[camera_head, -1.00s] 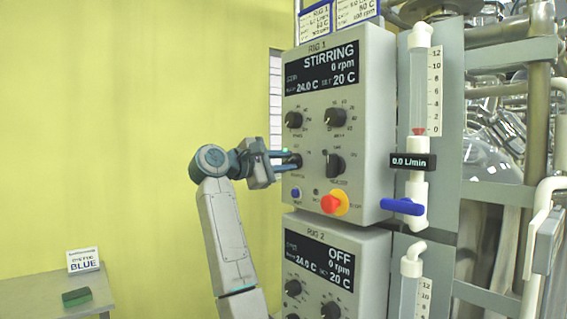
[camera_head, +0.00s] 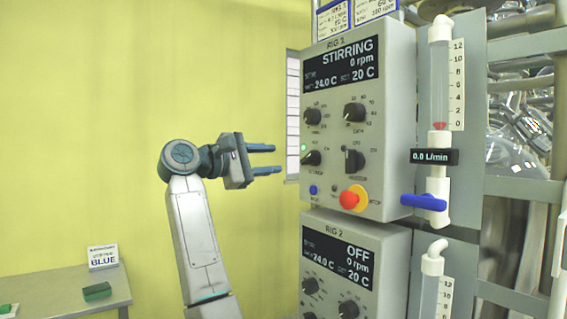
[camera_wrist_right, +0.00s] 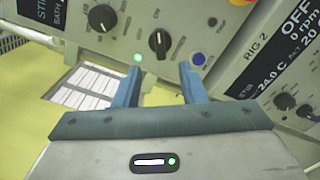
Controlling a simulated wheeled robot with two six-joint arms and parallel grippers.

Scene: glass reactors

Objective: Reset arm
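My right gripper (camera_head: 278,159) is open and empty, its two blue fingers apart and pointing right toward the RIG 1 control box (camera_head: 398,130). A gap of yellow wall shows between the fingertips and the box. In the right wrist view the open gripper (camera_wrist_right: 160,72) faces the panel, with a lit green lamp (camera_wrist_right: 137,57) and a blue button (camera_wrist_right: 198,58) beyond the fingers. The lower left black knob (camera_head: 312,158) on RIG 1 is uncovered. The display (camera_head: 345,62) reads STIRRING, 0 rpm. My left gripper is not in view.
The RIG 2 box (camera_head: 385,235) below reads OFF. A red emergency knob (camera_head: 350,199) and a blue valve handle (camera_head: 424,202) stick out. A table (camera_head: 70,300) with a BLUE sign (camera_head: 103,257) and green block (camera_head: 97,291) stands lower left. Space left of my arm is clear.

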